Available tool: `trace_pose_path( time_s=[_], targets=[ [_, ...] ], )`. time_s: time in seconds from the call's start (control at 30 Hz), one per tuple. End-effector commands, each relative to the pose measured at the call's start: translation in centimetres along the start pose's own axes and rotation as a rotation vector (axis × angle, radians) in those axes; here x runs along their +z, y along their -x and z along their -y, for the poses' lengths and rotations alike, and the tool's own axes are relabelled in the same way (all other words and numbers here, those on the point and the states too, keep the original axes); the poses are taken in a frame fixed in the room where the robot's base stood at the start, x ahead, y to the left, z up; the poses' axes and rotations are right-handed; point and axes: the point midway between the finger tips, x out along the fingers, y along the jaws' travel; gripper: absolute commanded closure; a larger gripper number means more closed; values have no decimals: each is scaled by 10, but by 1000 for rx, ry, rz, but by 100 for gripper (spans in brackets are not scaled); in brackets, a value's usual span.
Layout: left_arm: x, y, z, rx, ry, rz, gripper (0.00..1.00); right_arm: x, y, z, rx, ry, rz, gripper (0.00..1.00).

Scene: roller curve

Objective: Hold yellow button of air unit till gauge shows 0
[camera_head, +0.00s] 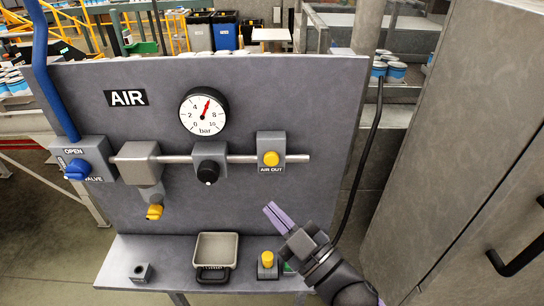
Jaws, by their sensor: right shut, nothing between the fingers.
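The air unit is a grey upright panel (300,95) marked AIR. Its round white gauge (204,112) reads in bar, and the red needle points up and slightly right, at about 6. The yellow button (271,158) sits on a grey block labelled AIR OUT, at the right end of the pipe. My right gripper (270,209) has purple fingers and is shut and empty. It is below the yellow button in the picture, apart from it, in front of the panel's lower right part. My left gripper is not in view.
A blue valve knob (77,170), a black knob (208,172) and a yellow-tipped drain (154,212) sit along the pipe. The shelf (180,248) below holds a tray (215,250) and another yellow button (268,259). A black cable (372,140) hangs right of the panel, beside a grey cabinet (470,130).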

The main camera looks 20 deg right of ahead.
Motion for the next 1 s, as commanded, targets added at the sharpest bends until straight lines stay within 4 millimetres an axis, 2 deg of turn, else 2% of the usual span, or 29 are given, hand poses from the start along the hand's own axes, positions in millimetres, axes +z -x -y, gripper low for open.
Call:
trace_pose_path(
  time_s=[0.43, 1.0],
  targets=[
    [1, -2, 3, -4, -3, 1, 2, 1, -4, -2, -6, 5, -16, 100],
    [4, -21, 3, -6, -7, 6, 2, 38, -57, -40, -6, 5, -15, 100]
  ],
)
